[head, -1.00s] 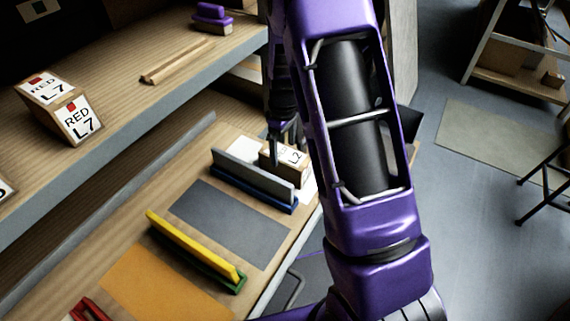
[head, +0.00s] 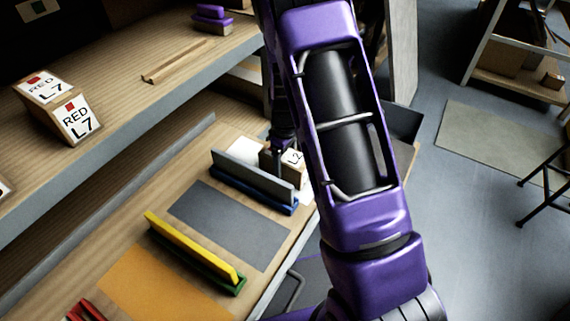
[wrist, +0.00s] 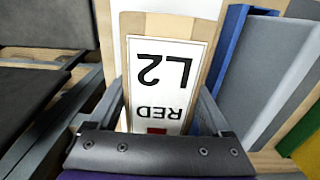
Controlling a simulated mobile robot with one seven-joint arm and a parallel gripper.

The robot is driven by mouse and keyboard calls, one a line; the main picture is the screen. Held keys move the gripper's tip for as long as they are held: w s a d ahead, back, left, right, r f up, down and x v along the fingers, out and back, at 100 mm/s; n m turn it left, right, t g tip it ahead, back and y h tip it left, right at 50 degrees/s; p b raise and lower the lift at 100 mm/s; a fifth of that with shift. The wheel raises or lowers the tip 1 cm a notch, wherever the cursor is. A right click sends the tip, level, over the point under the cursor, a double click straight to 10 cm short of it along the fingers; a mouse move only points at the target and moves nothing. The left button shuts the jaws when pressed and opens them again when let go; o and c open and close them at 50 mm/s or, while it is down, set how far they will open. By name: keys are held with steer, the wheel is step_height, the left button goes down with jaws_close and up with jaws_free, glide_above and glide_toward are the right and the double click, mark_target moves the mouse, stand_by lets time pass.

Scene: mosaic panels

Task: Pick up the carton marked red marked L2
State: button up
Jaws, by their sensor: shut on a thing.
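The carton marked RED L2 (wrist: 163,75) is a tan box with a white label that reads upside down in the wrist view, with a red mark partly hidden at its lower edge. In the head view the carton (head: 268,164) stands behind the grey upright panel, partly hidden by that panel and my arm. My gripper (wrist: 162,108) has one finger on each side of the carton and is shut on it. In the head view my gripper (head: 281,146) is over the carton and mostly hidden. I cannot tell whether the carton is clear of the surface.
A grey panel in a blue base (head: 252,178) stands close beside the carton. A yellow panel in a green base (head: 195,248) is nearer. A carton marked RED L7 (head: 58,105) is on the upper shelf. Open floor (head: 450,230) lies right.

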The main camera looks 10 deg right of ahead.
jaws_close()
steer(key=shift+r, duration=0.1)
